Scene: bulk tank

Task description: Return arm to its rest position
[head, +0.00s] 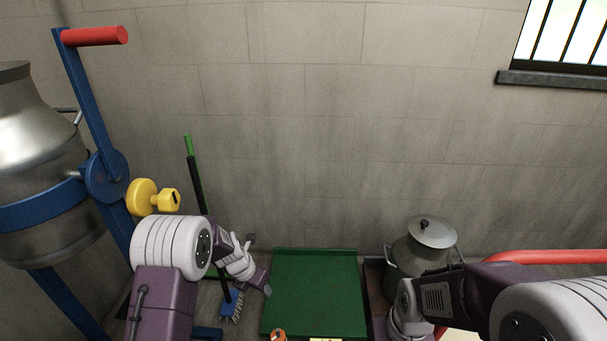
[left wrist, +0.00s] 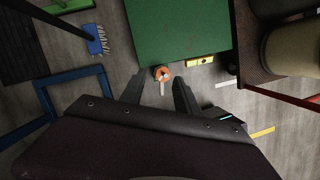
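My left arm (head: 170,250) comes in from the lower left of the head view, bent at a white joint. Its wrist reaches down beside the left edge of a green platform. In the left wrist view my left gripper (left wrist: 158,90) has its two dark fingers apart, with nothing held between them. A small orange round thing (left wrist: 163,73) with a pale stem shows beyond the fingertips, at the platform's edge. My right arm (head: 470,290) reaches in from the right in front of a metal can; its gripper is not visible.
The green platform (head: 315,290) lies in the middle. A lidded metal can (head: 424,247) stands right of it, near a red rail (head: 545,256). A blue tilting frame (head: 88,110) holds a large can (head: 35,130) at left. A blue brush (head: 231,306) and yellow knob (head: 142,197) are close to my left arm.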

